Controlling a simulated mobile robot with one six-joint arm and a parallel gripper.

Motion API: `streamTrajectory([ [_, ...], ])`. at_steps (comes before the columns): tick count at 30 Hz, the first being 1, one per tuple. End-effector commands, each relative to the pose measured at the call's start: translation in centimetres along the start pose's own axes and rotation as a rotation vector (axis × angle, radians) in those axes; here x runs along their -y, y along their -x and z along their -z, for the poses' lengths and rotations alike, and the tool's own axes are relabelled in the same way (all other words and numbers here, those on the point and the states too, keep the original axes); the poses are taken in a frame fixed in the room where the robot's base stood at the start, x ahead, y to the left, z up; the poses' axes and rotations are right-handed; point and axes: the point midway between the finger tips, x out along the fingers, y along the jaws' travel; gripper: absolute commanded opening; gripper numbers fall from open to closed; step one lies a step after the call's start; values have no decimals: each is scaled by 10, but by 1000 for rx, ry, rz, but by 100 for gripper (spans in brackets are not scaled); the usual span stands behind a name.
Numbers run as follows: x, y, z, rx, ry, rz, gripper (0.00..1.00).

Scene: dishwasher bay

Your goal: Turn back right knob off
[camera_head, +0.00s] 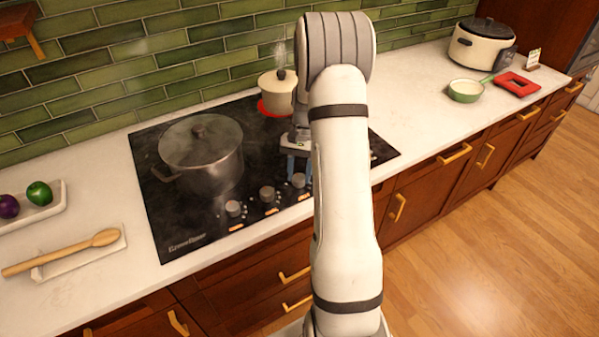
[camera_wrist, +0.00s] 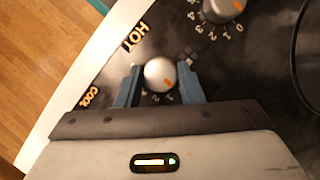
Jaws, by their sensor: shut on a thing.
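My gripper (camera_head: 298,166) reaches down to the front edge of the black cooktop (camera_head: 150,192). In the wrist view its two blue fingers (camera_wrist: 160,70) are shut on a round silver knob (camera_wrist: 158,77), one on each side. The knob has an orange mark toward its lower right, and printed digits show partly around it. In the head view the held knob (camera_head: 298,181) is at the fingertips, partly covered. Two more knobs, the middle one (camera_head: 267,194) and the left one (camera_head: 234,209), stand in the same row. Arm links hide the cooktop's right part.
A cream pot (camera_head: 277,98) steams on a red-glowing burner (camera_head: 266,112) at the back. A large lidded pot (camera_head: 205,165) stands to the left.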

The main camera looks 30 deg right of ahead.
Motion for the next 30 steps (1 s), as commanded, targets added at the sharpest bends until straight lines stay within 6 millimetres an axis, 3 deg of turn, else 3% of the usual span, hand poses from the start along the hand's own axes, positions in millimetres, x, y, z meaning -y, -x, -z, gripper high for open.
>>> streamTrajectory([
  [9,0,0,0,0,0,0,56],
  [17,0,2,0,-1,-1,1,56],
  [30,1,66,1,-3,0,1,56],
])
